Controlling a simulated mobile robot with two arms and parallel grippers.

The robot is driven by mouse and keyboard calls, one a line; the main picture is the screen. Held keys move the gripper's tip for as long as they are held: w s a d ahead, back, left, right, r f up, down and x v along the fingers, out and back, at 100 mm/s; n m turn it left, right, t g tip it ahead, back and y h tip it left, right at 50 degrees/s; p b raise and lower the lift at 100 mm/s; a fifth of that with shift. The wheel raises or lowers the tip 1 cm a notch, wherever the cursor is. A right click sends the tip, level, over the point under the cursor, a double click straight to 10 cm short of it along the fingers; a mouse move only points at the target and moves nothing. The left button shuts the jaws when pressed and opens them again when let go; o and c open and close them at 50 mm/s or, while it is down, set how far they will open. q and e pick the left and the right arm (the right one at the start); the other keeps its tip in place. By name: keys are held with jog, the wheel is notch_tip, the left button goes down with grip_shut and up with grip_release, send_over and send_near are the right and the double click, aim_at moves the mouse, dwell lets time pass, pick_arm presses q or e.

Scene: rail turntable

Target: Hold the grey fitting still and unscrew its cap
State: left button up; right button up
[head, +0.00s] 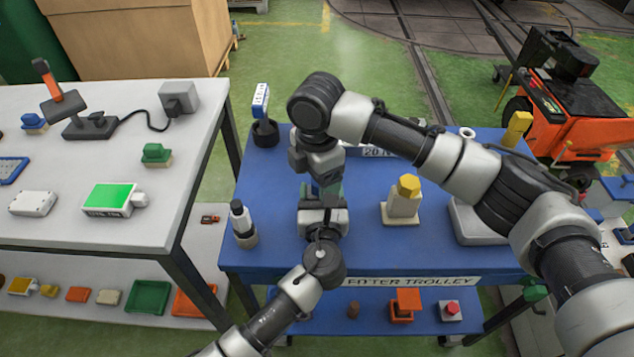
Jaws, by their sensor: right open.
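My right gripper (322,178) points down over the blue trolley top and is open. My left gripper (322,205) reaches in from the front, just below it in the picture; its fingers are too hidden to tell open from shut. A small dark green part (334,189) shows between the two grippers, mostly hidden, and I cannot tell what it belongs to. A pale grey fitting-like block (402,208) with a yellow hexagonal cap (408,185) stands upright to the right, apart from both grippers. I cannot tell whether another fitting is hidden between the grippers.
The blue trolley (275,185) also carries a black-capped bottle (242,226) at left, a blue-and-white tool in a dark holder (264,134), and a grey box (472,222) under my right arm. A white workbench (75,220) stands left, an orange machine (580,115) right.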

jog(key=shift+r, duration=0.45)
jog(key=m, duration=0.5)
jog(key=shift+w+a, duration=0.15)
jog(key=shift+w, duration=0.15)
jog(key=m, duration=0.7)
jog(key=shift+w, duration=0.4)
jog(key=m, duration=0.6)
jog(key=shift+w+d, duration=0.2)
jog(key=shift+d, duration=0.1)
jog(key=m, duration=0.6)
jog(key=shift+w+d, duration=0.1)
jog(key=shift+d, duration=0.25)
jog(key=shift+f, duration=2)
